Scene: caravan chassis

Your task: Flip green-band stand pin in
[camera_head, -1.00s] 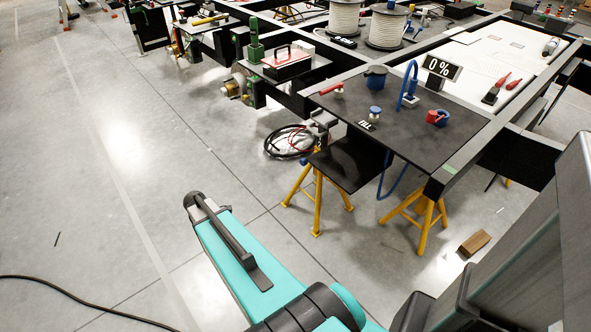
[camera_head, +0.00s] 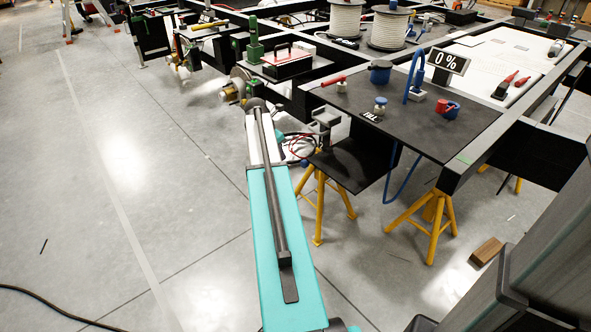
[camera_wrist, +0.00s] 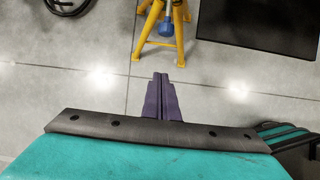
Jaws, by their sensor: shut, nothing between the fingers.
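In the wrist view my gripper (camera_wrist: 161,76) shows as two purple fingers pressed together, empty, pointing at bare floor in front of a yellow stand (camera_wrist: 180,45). A blue piece (camera_wrist: 166,27) shows between that stand's legs; I cannot tell what it is. I cannot make out a green band or a pin on either stand. A green mark (camera_head: 465,159) shows on the chassis beam. My gripper cannot be made out in the head view.
A black plate (camera_head: 350,162) juts out low beside the nearer stand, and also fills the wrist view's upper right (camera_wrist: 262,22). A wood block (camera_head: 487,251) lies at right. Open floor is at left.

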